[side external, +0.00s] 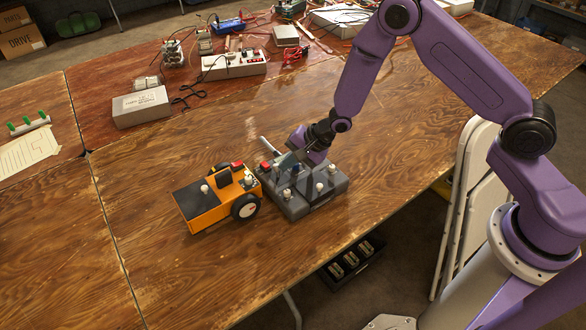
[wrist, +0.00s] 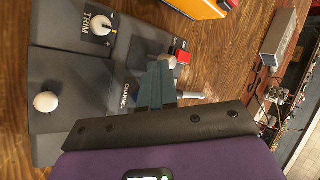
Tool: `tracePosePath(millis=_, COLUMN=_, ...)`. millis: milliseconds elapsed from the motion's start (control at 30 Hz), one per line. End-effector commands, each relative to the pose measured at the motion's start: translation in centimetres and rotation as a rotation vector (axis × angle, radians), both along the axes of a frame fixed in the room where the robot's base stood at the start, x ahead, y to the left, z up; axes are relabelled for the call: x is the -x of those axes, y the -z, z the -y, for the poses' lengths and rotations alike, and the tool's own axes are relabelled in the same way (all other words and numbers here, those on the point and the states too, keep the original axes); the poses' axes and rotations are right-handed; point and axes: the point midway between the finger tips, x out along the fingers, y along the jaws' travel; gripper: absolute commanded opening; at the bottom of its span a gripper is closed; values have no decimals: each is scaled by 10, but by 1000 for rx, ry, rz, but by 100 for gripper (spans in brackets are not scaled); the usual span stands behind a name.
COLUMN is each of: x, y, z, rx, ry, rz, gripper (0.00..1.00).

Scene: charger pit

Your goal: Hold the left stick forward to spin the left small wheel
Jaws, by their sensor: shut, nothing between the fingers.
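A grey control box (side external: 329,183) with white-topped controls stands on the wooden table, with an orange toy vehicle (side external: 211,207) at its left. One white ball-topped stick (wrist: 46,102) shows at the left of the wrist view; I cannot tell which stick it is. A white TRIM knob (wrist: 100,25) and a red switch (wrist: 183,57) also show there. My gripper (wrist: 162,64) is shut and empty, over the box between the CHANNEL label and the red switch, apart from the ball stick. In the side view, my gripper (side external: 290,167) hides part of the box's top.
The vehicle carries a black wheel (side external: 246,206) on its near side. A grey box (side external: 141,107), a power strip (side external: 234,65) and loose cables lie at the back. The table is clear at the front left and right of the control box.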

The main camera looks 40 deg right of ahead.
Motion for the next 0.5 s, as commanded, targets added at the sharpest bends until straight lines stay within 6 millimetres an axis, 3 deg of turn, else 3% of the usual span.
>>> tracePosePath(millis=500, x=12, y=6, z=-1, rx=0, ry=-2, rz=-1, gripper=0)
